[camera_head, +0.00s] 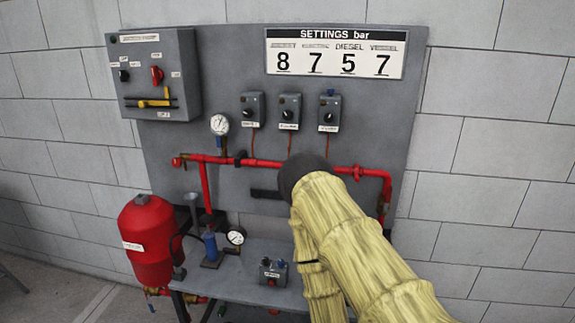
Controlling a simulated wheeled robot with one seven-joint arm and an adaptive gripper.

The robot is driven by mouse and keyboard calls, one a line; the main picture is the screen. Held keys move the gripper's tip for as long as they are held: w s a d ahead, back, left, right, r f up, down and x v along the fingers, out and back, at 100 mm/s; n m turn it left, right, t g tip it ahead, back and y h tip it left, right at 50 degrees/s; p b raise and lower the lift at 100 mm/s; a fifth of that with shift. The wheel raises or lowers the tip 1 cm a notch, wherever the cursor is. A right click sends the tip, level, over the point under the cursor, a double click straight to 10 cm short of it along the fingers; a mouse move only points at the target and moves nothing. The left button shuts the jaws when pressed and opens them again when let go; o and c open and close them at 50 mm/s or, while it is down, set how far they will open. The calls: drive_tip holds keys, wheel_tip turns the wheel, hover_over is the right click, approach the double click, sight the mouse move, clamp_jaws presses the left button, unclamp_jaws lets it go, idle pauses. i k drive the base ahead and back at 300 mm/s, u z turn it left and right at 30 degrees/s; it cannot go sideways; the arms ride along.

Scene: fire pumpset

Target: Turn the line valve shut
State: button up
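A red pipe (217,159) runs across the grey panel, with a small dark fitting (240,158) on it left of my arm. I cannot tell whether this fitting is the line valve, or whether the valve is behind my arm. My yellow-sleeved arm reaches up from the bottom right to the pipe. Its dark round end, around my gripper (305,170), covers the middle of the pipe. The fingers cannot be made out. A short black bar (265,193) sticks out left of the dark end, below the pipe; I cannot tell what it belongs to.
A control box (155,75), several pressure switches (290,111) and a settings sign (336,53) are on the panel. A gauge (219,125) stands above the pipe. A red tank (146,240) is at lower left. A blue-bodied part (210,246) and a small box (273,272) stand on the bench (235,285).

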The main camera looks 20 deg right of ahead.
sight(389, 189)
drive_tip(key=z, duration=0.35)
drive_tip(key=k, duration=0.5)
drive_tip(key=z, duration=1.2)
drive_tip(key=i, duration=1.25)
drive_tip(key=u, duration=0.45)
drive_tip(key=k, duration=0.5)
drive_tip(key=i, duration=0.45)
drive_tip(key=u, duration=0.05)
